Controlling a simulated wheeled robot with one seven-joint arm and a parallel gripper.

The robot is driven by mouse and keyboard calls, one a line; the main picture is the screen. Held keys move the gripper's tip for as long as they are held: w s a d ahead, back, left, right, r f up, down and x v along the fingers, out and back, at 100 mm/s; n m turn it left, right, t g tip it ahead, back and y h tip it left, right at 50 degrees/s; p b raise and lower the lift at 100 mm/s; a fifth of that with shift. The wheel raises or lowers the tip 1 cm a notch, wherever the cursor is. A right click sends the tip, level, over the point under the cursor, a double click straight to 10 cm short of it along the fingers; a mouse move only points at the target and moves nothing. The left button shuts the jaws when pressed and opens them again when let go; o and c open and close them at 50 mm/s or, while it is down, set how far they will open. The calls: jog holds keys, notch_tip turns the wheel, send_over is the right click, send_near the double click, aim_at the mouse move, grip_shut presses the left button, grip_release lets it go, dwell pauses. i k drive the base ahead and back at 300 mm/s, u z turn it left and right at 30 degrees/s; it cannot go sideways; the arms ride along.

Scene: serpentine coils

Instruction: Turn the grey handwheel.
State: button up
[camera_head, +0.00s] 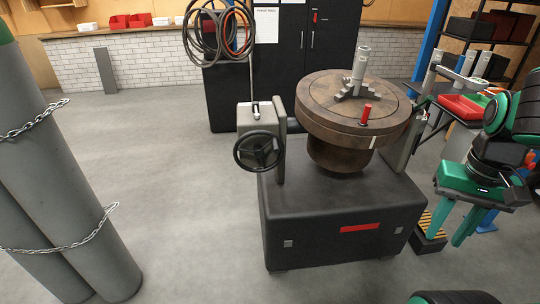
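The handwheel (239,153) is a dark grey, nearly black ring with spokes. It stands upright on the front of a light grey box at the left side of the round-table machine. My gripper (446,239) hangs at the right of the view, with its two green fingers pointing down. The fingers are apart with nothing visible between them. It is well to the right of the handwheel, on the other side of the machine, and touches nothing that I can see.
The machine's black base (330,230) and brown round table (330,115) stand between my gripper and the handwheel. Grey cylinders with chains (60,190) stand at the left. Floor left of the machine is clear.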

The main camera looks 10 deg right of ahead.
aim_at(258, 151)
jog(key=k, duration=1.35)
jog(key=u, duration=0.5)
jog(key=i, duration=1.5)
